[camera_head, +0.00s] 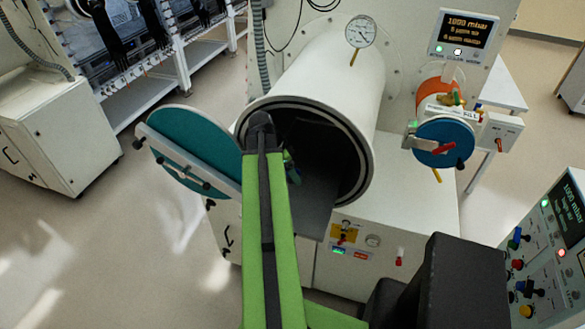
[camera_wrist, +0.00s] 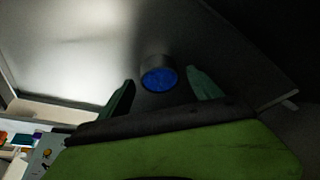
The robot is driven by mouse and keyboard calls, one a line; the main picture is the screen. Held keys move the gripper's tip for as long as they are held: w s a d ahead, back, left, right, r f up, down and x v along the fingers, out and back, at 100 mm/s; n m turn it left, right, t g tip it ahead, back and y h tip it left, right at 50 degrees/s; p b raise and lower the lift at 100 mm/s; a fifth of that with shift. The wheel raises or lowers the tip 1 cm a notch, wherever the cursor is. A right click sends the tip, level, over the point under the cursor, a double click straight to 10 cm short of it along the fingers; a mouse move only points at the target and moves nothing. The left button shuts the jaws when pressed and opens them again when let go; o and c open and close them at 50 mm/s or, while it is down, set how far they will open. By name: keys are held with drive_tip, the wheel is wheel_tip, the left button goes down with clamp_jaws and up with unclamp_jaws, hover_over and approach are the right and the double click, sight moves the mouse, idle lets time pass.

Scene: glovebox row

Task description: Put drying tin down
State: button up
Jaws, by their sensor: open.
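The drying tin (camera_wrist: 159,79), a small grey cylinder with a blue end, shows in the wrist view on a grey tray surface. My gripper (camera_wrist: 160,74) is open, with one dark green finger on each side of the tin and a visible gap to each. In the head view my green arm reaches into the round mouth of a large white cylindrical chamber (camera_head: 325,85). The grey tray (camera_head: 318,208) sticks out of that mouth. My arm hides most of the gripper there, and I cannot make out the tin in the head view.
The chamber's teal round door (camera_head: 187,150) stands open at left of the mouth. A smaller port with a blue cap (camera_head: 443,143) is at right. A control panel (camera_head: 550,250) stands at far right. The floor at left is clear.

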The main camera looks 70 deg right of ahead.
drive_tip(key=p+v, duration=0.5)
drive_tip(key=v, duration=0.2)
drive_tip(key=shift+p, duration=0.4)
